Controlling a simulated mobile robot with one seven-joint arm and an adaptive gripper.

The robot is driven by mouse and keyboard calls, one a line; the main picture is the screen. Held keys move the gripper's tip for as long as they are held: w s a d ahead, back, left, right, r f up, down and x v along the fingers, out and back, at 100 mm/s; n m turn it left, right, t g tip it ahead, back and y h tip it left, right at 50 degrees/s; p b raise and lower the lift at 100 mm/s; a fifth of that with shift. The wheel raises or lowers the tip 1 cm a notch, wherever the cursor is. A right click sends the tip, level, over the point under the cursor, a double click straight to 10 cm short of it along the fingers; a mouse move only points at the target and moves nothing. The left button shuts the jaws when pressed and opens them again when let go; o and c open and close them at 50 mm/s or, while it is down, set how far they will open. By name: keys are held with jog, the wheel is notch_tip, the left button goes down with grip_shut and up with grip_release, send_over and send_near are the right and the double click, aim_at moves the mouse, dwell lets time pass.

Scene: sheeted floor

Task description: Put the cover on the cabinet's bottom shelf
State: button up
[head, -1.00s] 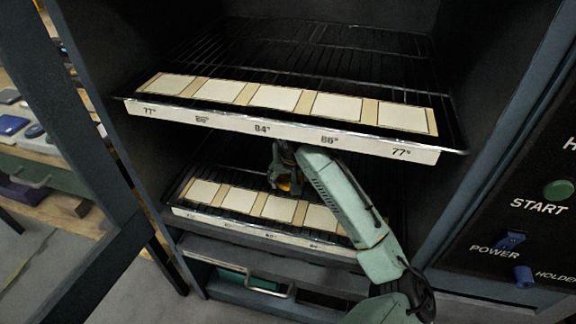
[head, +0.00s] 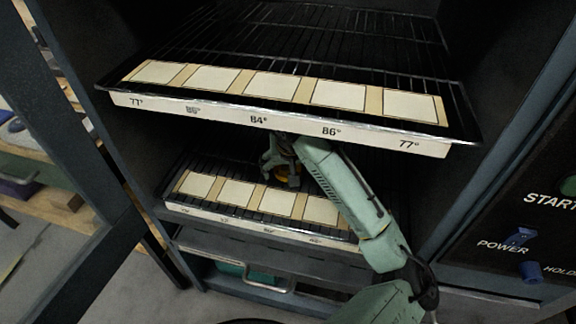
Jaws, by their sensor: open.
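The cabinet's bottom shelf (head: 218,214) is a dark wire rack with pale cards along its front and a white label strip. My arm reaches in from the lower right, under the upper shelf. My gripper (head: 283,180) is open over the bottom shelf, just behind and above its cards. A small amber-yellow thing (head: 284,172) shows between or behind the fingers. I cannot tell whether it is the cover or whether it rests on the rack. No other thing in view can be made out as the cover.
The upper shelf (head: 285,121), with cards and temperature labels, hangs close above my arm. The open door (head: 83,190) stands at the left, and the control panel (head: 530,215) at the right. A drawer handle (head: 255,287) is below. The bottom shelf's back is dark.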

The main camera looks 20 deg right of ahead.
jog(key=shift+r, duration=0.4)
jog(key=s+a, duration=0.1)
jog(key=s, duration=0.3)
jog(key=s+a, duration=0.1)
jog(key=s, duration=0.3)
jog(key=s+a, duration=0.1)
jog(key=s, duration=0.3)
jog(key=shift+r+b, duration=0.3)
